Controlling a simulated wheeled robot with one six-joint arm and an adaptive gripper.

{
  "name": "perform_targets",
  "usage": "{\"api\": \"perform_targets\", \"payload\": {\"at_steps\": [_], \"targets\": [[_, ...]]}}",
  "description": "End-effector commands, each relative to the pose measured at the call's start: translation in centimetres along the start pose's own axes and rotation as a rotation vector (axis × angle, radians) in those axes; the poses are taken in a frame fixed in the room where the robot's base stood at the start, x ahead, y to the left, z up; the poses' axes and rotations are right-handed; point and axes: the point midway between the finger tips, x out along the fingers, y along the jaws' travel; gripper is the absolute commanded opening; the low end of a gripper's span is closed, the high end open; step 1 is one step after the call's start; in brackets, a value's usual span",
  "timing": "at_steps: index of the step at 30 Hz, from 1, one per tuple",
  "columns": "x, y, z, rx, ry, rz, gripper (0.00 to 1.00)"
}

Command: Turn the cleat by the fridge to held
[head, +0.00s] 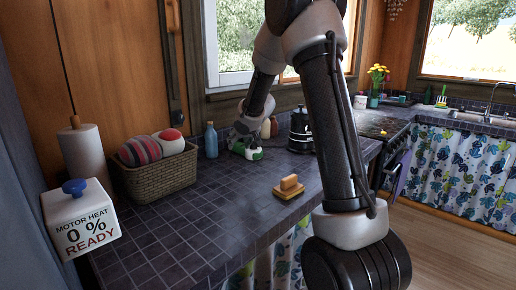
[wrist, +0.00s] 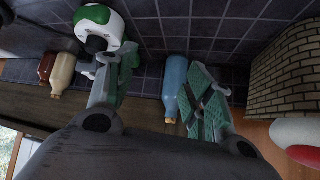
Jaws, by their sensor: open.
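My gripper (wrist: 155,95) is open, with green-padded fingers apart in the wrist view. In the head view it hangs low over the back of the counter, partly hidden by my arm. A blue bottle (wrist: 175,80) shows between the fingers in the wrist view, and stands near the wall in the head view (head: 211,140). A small dark fitting (head: 176,117) sits low on the strip left of the window; it may be the cleat, but I cannot tell its position. No fridge is clearly recognisable. Nothing is held.
A white and green object (wrist: 106,28) is close to one fingertip. A wicker basket (head: 160,180) with two balls, a paper roll (head: 82,155) and a white "motor heat" box (head: 80,220) stand at left.

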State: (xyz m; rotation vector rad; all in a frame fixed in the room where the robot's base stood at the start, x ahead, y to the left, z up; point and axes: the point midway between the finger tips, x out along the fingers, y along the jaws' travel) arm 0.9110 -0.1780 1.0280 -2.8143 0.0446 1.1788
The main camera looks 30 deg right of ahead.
Motion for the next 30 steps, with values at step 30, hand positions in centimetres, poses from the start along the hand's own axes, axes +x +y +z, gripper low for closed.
{"api": "perform_targets", "payload": {"at_steps": [30], "targets": [[-6.4,3.4,6.2,-0.091,-0.208,0.163,0.53]]}}
